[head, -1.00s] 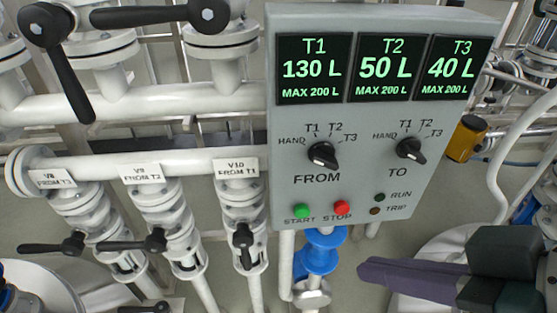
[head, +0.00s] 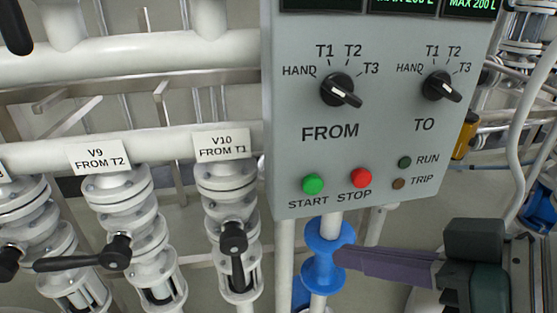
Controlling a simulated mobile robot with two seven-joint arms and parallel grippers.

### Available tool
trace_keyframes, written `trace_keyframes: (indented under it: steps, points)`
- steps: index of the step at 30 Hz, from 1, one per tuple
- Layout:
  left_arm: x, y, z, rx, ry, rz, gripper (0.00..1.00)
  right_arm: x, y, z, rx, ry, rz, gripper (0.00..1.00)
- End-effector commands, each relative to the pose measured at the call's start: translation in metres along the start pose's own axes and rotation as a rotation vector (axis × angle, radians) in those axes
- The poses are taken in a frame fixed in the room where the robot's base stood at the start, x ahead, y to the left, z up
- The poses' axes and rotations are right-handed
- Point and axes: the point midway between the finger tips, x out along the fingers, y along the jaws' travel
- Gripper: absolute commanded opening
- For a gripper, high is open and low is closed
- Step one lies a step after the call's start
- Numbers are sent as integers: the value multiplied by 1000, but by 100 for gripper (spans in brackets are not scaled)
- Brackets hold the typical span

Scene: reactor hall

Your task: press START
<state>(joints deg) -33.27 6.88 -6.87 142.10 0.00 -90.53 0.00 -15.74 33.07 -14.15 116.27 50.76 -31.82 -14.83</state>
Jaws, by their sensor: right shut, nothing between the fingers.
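The green START button (head: 313,184) is on the lower left of the grey control panel (head: 390,130), in plain view with nothing touching it. The red STOP button (head: 361,178) is just right of it. My right gripper (head: 342,256) shows at the lower right, its purple fingers shut and empty. Its tips point left, below the panel's bottom edge, and overlap the blue pipe fitting in the picture; I cannot tell whether they touch it. My left gripper is not in view.
The FROM knob (head: 340,90) and TO knob (head: 441,86) stick out above the buttons. The RUN lamp (head: 405,162) and TRIP lamp (head: 398,184) look dark. A blue pipe fitting (head: 325,240) stands under the panel. White valves, including V10 (head: 228,185), fill the left.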

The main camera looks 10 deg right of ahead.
Motion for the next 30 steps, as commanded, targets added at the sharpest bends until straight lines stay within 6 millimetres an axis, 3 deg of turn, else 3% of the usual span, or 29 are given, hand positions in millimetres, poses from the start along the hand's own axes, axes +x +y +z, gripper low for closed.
trace_keyframes:
  steps: [7,21,30]
  points:
    - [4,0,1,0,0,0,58,7,5,-3,0,0,1,0]
    - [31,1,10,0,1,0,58,50,37,-33,-1,1,2,0]
    - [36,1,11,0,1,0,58,61,44,-44,1,-2,0,0]
